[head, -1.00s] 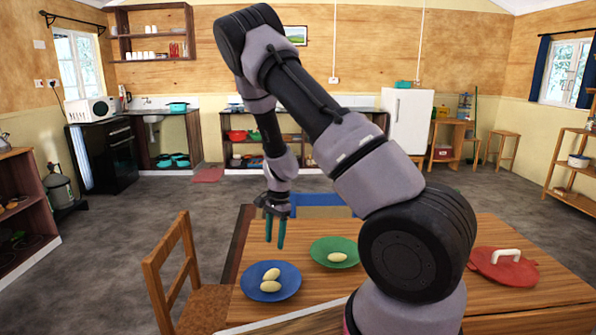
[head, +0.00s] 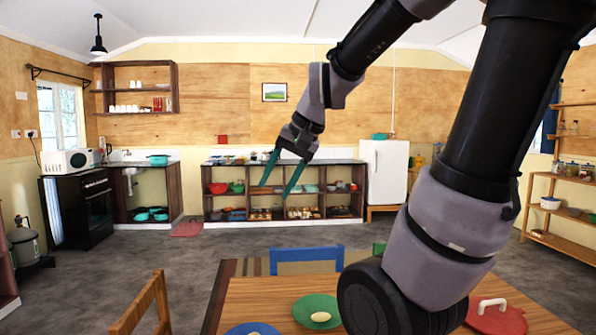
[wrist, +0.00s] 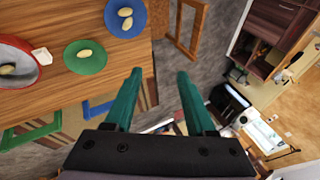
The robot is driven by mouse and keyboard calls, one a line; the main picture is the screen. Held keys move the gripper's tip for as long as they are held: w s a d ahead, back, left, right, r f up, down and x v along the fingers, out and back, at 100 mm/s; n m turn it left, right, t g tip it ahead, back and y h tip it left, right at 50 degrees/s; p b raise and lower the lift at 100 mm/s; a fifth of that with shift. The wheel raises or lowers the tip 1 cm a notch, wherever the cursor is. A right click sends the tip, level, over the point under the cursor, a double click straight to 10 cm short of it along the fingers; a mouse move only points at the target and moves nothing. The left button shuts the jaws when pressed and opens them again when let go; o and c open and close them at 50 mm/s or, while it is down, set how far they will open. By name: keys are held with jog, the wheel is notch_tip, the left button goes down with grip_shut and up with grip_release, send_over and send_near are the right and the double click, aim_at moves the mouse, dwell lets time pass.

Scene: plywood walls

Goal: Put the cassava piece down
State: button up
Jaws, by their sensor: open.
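My gripper (head: 276,190) is open and empty, raised well above the table, its teal fingers spread apart. It also shows in the wrist view (wrist: 160,74), with nothing between the fingers. Two pale yellow cassava pieces, one nearer the rim (wrist: 125,12) and one nearer the middle (wrist: 127,23), lie on the blue plate (wrist: 112,20). A single similar piece (head: 320,316) lies on the green plate (head: 302,306) beside it. The blue plate is partly cut off at the bottom of the head view.
Shelves (head: 283,190) and a white fridge (head: 384,170) line the back wall.

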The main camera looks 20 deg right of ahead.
jog(key=s+d+r+n+t+h, duration=0.1)
jog(key=s+r+t, duration=0.1)
jog(key=s, duration=0.5)
jog(key=shift+d+r+h, duration=0.3)
jog(key=shift+d+r, duration=0.1)
jog(key=shift+r, duration=0.25)
jog(key=shift+o, duration=0.3)
jog(key=shift+w, duration=0.1)
